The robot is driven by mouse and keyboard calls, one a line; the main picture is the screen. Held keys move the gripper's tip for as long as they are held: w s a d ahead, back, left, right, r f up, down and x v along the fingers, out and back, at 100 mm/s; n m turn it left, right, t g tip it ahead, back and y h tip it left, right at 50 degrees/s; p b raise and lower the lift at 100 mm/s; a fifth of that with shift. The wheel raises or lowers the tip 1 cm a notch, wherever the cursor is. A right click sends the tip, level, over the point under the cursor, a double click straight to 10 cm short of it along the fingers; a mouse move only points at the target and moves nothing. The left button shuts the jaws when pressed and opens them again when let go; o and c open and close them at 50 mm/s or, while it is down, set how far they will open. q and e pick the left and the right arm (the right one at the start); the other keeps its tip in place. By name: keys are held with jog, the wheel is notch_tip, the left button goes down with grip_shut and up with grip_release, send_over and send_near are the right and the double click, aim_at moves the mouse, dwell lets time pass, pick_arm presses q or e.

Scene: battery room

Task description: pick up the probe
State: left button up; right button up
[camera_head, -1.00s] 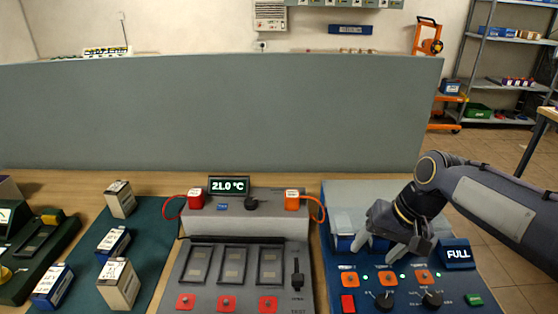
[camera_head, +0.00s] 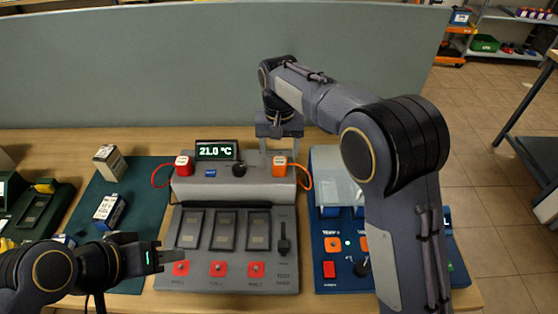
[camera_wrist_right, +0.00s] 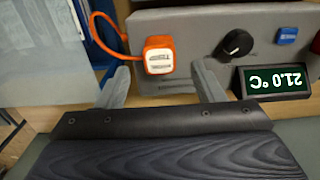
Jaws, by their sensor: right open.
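An orange block with an orange cable (camera_head: 279,168), which looks like a probe, sits at the right end of the grey test device (camera_head: 230,187). A red block with a red cable (camera_head: 183,166) sits at its left end. My right gripper (camera_head: 279,148) is open above and behind the orange block. In the right wrist view the orange block (camera_wrist_right: 158,56) shows between the two spread fingers (camera_wrist_right: 160,72), and I see no grip on it. My left gripper (camera_head: 170,259) is over the front left of the device; its jaw opening is unclear.
A display reading 21.0 °C (camera_head: 216,150) stands behind the device. A blue charger panel (camera_head: 330,246) is at right, partly hidden by my right arm. A green mat (camera_head: 140,200) with boxes (camera_head: 110,162) is at left. A grey partition (camera_head: 180,70) stands behind the table.

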aim_at(280, 161)
notch_tip(280, 161, down, 6)
jog(key=shift+r+p, duration=0.1)
jog(key=shift+p, duration=0.55)
jog(key=shift+s, duration=0.1)
jog(key=c, duration=1.1)
jog(key=shift+r, duration=0.15)
